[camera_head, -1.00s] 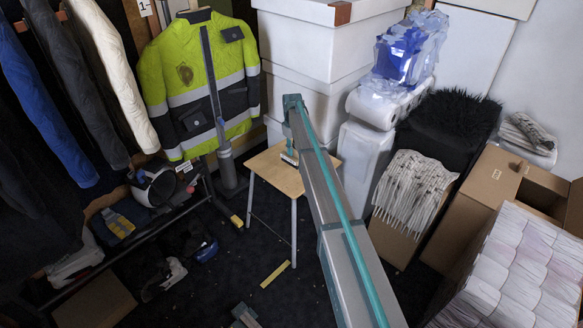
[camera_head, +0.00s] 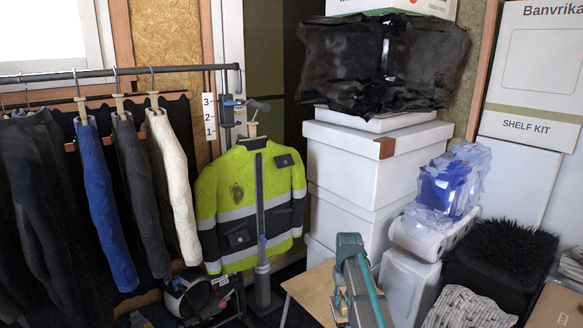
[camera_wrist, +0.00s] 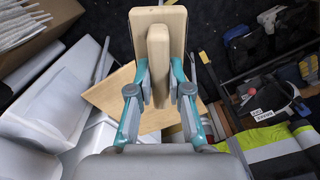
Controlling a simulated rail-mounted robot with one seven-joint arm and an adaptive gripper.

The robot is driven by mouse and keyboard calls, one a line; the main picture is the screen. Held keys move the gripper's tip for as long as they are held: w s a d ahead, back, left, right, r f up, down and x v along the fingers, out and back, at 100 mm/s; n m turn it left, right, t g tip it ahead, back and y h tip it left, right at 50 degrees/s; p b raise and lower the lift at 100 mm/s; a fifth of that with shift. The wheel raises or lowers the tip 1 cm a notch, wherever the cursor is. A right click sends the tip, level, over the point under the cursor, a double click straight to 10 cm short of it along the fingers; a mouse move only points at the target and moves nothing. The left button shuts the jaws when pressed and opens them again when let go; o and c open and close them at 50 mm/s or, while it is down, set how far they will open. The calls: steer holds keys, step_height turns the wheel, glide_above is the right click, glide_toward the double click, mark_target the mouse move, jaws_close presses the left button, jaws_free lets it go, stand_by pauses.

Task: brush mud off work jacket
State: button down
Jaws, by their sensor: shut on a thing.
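The high-visibility work jacket (camera_head: 228,204), yellow-green and dark with grey bands, hangs upright on a stand. A brown mud patch (camera_head: 237,190) marks its upper left chest. Part of the jacket (camera_wrist: 285,150) also shows at lower right in the wrist view. My gripper (camera_wrist: 164,83) is shut on a pale wooden brush (camera_wrist: 158,30). The bristles are not visible in the wrist view. In the head view, my gripper is low in the picture by the small wooden table (camera_head: 308,292), to the right of the jacket and apart from it.
Clothes (camera_head: 105,200) hang on a rail at the left. White boxes (camera_head: 350,170) stack behind the table, with a black bag (camera_head: 350,65) above. White rolls (camera_head: 432,235) and a black furry item (camera_head: 500,255) crowd the right. A helmet (camera_head: 188,295) sits below the jacket.

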steer(key=s+r+m+p, duration=0.1)
steer(key=s+r+p, duration=0.1)
steer(key=s+r, duration=0.45)
steer(key=s+r+p, duration=0.2)
steer(key=s+r, duration=0.2)
steer(key=s, duration=0.6)
steer(key=w+a+f+n+y+b, duration=0.1)
steer(key=w+a+f+y+b, duration=0.6)
steer(key=a, duration=0.5)
steer(key=w+a+r+m+t+y+b, duration=0.2)
steer(key=w+a+y+b, duration=0.1)
steer(key=w+a, duration=1)
steer(key=w+a+r+m+t+y+b, duration=0.1)
steer(key=w+a+r+m+t+b, duration=0.1)
steer(key=w+a+r+m+t, duration=0.45)
steer(key=w+d+r+m+t, duration=0.2)
steer(key=w+r+t, duration=0.3)
steer(key=w, duration=0.4)
steer(key=shift+w+d+r+t, duration=0.2)
steer(key=shift+r+t, duration=0.2)
steer(key=shift+t, duration=0.15)
